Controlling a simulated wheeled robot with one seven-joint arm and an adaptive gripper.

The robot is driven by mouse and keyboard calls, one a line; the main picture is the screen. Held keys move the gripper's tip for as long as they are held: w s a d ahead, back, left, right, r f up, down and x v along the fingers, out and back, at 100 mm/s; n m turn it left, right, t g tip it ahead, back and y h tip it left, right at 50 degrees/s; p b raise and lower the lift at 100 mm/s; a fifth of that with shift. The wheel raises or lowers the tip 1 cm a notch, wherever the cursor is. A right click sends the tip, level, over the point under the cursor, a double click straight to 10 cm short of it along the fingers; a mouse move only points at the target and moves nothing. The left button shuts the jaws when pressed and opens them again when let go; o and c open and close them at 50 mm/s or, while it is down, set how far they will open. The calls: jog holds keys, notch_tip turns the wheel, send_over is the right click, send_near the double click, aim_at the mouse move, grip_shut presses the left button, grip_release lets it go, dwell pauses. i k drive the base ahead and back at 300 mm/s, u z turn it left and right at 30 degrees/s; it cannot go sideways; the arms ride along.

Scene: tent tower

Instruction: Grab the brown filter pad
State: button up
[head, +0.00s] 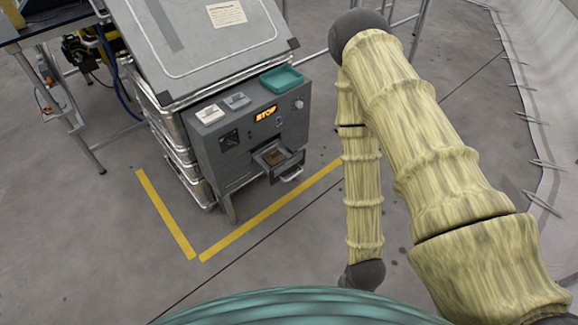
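The brown filter pad (274,157) appears as a small brown square in an open drawer (291,171) low on the front of the grey machine (250,131). The drawer has a metal handle at its front. My arm, in a pale yellow sleeve, comes down to the right of the machine, apart from it. My gripper cannot be made out; the arm's lower end shows only a dark rounded joint near the bottom of the view.
A teal tray (283,79) and small light boxes (211,115) sit on the machine's top ledge. An orange lit display (265,113) is on its front. Stacked metal-edged cases stand behind. Yellow floor tape (272,209) runs before the machine. A table stands at left. Grey floor in front is clear.

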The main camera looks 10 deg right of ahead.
aim_at(276, 157)
jog(key=u, duration=3.85)
jog(key=k, duration=1.9)
jog(key=z, duration=1.85)
